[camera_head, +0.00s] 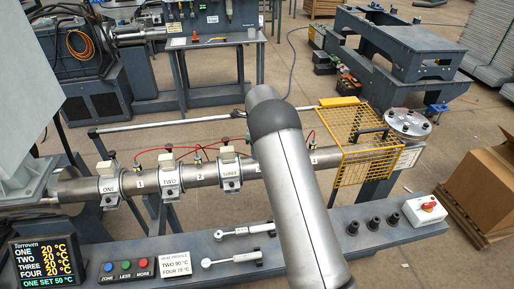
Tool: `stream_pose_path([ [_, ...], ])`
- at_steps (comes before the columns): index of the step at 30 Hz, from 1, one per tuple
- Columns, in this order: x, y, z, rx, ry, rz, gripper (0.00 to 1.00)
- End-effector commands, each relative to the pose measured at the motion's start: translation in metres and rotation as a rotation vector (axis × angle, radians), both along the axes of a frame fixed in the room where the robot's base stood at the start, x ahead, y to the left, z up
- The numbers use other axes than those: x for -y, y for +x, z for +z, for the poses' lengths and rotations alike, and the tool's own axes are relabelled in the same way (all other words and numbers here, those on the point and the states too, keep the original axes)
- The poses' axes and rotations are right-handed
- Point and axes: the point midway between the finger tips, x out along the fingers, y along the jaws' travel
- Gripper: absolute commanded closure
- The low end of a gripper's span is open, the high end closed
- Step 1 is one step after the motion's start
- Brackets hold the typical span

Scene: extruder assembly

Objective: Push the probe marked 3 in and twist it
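The steel barrel (205,173) runs across the view with heater bands labelled ONE (109,186), TWO (168,183) and THREE (229,175). Small number plates 1 (141,183) and 2 (200,177) show on it. Thin probes with red cables stand on top, one above plate 2 (197,154) and another right of my arm (312,142). No plate marked 3 is readable. My arm crosses the barrel just right of band THREE and covers that stretch, so the probe marked 3 is hidden or only partly visible. My gripper is not visible.
A yellow mesh guard (366,155) surrounds the barrel's right end, beside a round bolted flange (408,122).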

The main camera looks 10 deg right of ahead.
Motion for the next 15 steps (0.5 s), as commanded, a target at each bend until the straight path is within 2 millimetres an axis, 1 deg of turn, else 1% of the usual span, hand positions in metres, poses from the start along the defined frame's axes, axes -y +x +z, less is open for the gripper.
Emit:
stream_pose_path([
  [8,0.000,0.000,0.003,0.001,0.000,0.003,0.53],
  [11,0.000,0.001,0.013,0.003,0.001,0.004,0.53],
  [14,-0.001,0.001,0.031,0.005,0.001,0.004,0.53],
  [15,-0.001,0.001,0.041,0.005,0.001,0.004,0.53],
])
